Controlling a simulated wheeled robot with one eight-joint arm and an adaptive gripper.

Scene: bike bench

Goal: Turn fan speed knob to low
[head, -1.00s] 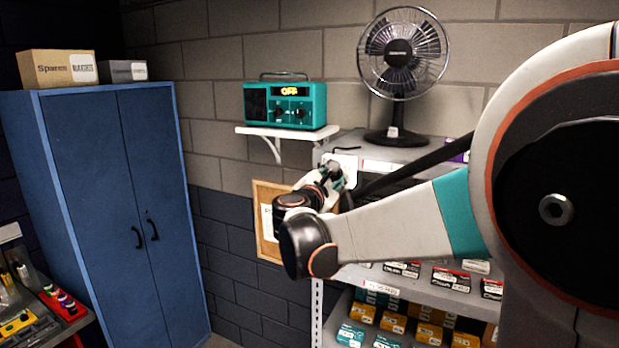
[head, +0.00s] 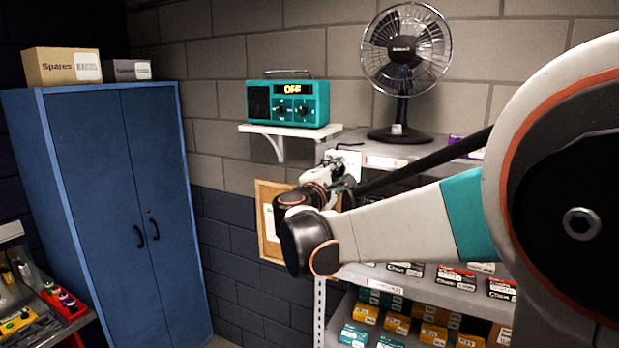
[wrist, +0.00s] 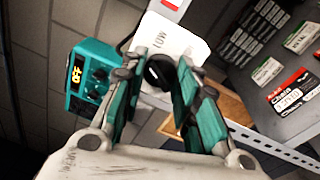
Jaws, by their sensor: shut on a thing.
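The black round fan speed knob (wrist: 160,71) sits on a white plate (wrist: 172,38) marked LOW in the wrist view. My gripper (wrist: 160,78) is shut on the knob, with a teal-lined finger on each side of it. In the head view, my gripper (head: 338,175) is at the white plate (head: 345,160) by the shelf's left end; the knob is hidden there. The black desk fan (head: 403,50) stands on top of the shelf. I cannot tell where the knob's pointer is.
A teal radio (head: 288,103) reading OFF stands on a white wall bracket (head: 290,131) to the left. The grey shelf (head: 440,275) holds several small boxes below my arm. A corkboard (head: 268,220) hangs behind my gripper. A blue cabinet (head: 105,210) stands at left.

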